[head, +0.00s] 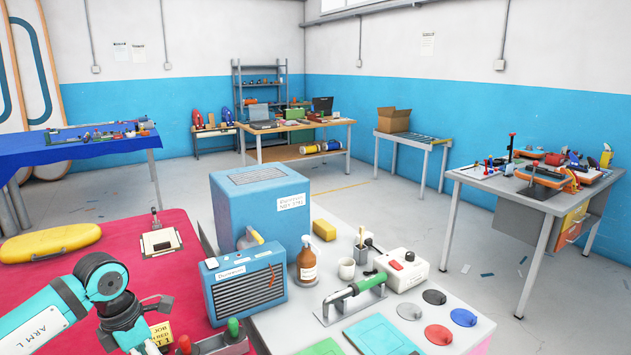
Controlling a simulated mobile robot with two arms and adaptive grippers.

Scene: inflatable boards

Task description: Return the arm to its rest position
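My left arm (50,312), teal and white and marked "ARM L", comes in from the lower left over the red-covered table. Its dark wrist and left gripper (142,343) point down near the bottom edge. The fingertips are hidden or cut off, so I cannot tell whether they are open or what is between them. A yellow card (161,333) with dark lettering shows just beside the gripper. My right arm and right gripper are not in view.
The red-covered table (110,232) holds a yellow case (50,243) and a white clamp-like plate (160,242). To the right stand a blue box unit (262,205), a blue radiator-like unit (243,285), a brown bottle (307,262) and a green-handled tool (352,293).

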